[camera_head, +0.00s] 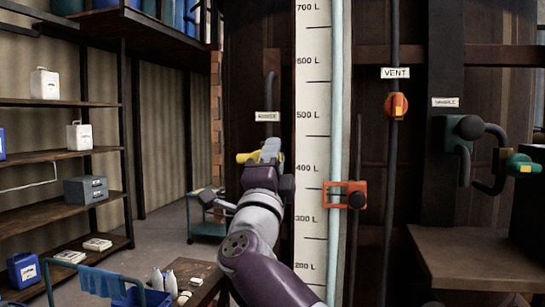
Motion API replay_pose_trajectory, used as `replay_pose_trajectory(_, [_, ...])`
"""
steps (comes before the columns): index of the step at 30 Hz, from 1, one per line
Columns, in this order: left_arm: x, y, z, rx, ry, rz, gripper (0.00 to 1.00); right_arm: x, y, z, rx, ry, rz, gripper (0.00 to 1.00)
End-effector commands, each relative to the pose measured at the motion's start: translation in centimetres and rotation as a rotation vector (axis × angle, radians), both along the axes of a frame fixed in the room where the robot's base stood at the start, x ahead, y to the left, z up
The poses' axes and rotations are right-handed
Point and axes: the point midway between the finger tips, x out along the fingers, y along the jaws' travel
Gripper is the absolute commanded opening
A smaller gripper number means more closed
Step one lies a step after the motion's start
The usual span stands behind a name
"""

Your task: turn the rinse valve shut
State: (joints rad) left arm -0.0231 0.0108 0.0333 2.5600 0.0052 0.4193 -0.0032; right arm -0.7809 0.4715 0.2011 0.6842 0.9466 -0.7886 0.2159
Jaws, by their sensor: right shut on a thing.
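The rinse valve shows a yellow handle (246,157) at the lower end of a dark pipe (270,90), below a small white label (267,116) that is hard to read. Its end sticks out to the left, roughly level. My right gripper (268,156) is shut on the handle, and its fingers and wrist hide most of the valve body. How far the valve is turned cannot be told. My left gripper is not in view.
A level scale (313,120) stands right of my arm, with an orange slider (345,194). The orange vent valve (396,105) and a green-handled valve (520,163) are further right. Shelves (60,103) fill the left. A bench with bottles (172,281) is low at left.

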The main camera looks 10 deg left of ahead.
Motion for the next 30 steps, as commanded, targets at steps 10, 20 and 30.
replay_pose_trajectory(10, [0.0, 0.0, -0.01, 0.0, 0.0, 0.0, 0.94, 0.12, 0.2, -0.62, 0.082, 0.003, 0.001, 0.0])
replay_pose_trajectory(20, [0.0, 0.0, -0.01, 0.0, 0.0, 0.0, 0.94, 0.14, 0.16, -0.67, 0.09, 0.003, 0.001, 0.0])
replay_pose_trajectory(30, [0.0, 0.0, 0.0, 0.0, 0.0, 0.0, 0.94, 0.08, 0.1, -0.5, 0.09, 0.001, 0.0, 0.42])
